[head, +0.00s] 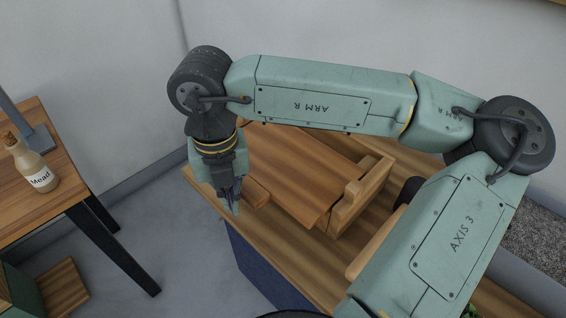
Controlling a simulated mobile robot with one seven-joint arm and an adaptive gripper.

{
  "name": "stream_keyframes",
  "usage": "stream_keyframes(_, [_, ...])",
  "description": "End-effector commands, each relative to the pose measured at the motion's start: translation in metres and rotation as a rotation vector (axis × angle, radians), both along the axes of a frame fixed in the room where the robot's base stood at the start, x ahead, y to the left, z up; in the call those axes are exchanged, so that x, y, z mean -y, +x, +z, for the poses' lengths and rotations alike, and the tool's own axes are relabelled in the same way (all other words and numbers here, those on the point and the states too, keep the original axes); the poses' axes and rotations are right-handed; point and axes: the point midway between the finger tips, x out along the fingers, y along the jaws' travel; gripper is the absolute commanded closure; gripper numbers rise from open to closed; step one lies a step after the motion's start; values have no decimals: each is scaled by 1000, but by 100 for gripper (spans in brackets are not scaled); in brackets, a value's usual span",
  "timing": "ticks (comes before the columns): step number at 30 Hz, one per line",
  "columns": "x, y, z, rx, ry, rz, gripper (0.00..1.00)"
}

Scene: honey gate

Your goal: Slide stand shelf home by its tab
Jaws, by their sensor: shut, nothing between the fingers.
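The wooden stand (362,195) sits on a wooden table, partly behind my arm. Its flat brown shelf (295,175) lies within the stand, with its far part hidden under my arm. A small wooden piece (256,191) at the shelf's left side looks like the tab, but I cannot tell for sure. My gripper (233,203) points down just left of this piece, with its fingers shut and empty. I cannot tell whether the fingers touch it.
The wooden table top (262,232) has bare room in front of the stand. At the left, another table (62,195) holds a bottle labelled Mead (38,172). Open grey floor (190,255) lies between the tables. A wall (330,30) stands behind.

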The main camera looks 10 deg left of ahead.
Motion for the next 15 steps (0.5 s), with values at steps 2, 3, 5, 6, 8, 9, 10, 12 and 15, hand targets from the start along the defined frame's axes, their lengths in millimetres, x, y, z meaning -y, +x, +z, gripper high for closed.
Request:
stream_keyframes(2, [2,2,0,1,-1,-3,100])
stream_keyframes(3, [2,3,0,1,-1,-3,100])
stream_keyframes(5, [3,4,0,1,-1,-3,100])
stream_keyframes(6, [4,5,0,1,-1,-3,100])
stream_keyframes(8, [5,6,0,1,-1,-2,100])
stream_keyframes(9, [5,7,0,1,-1,-2,100])
stream_keyframes(10, [6,8,0,0,-1,-2,100])
stream_keyframes(12, [7,9,0,0,-1,-3,100])
stream_keyframes(15, [9,11,0,0,-1,-3,100])
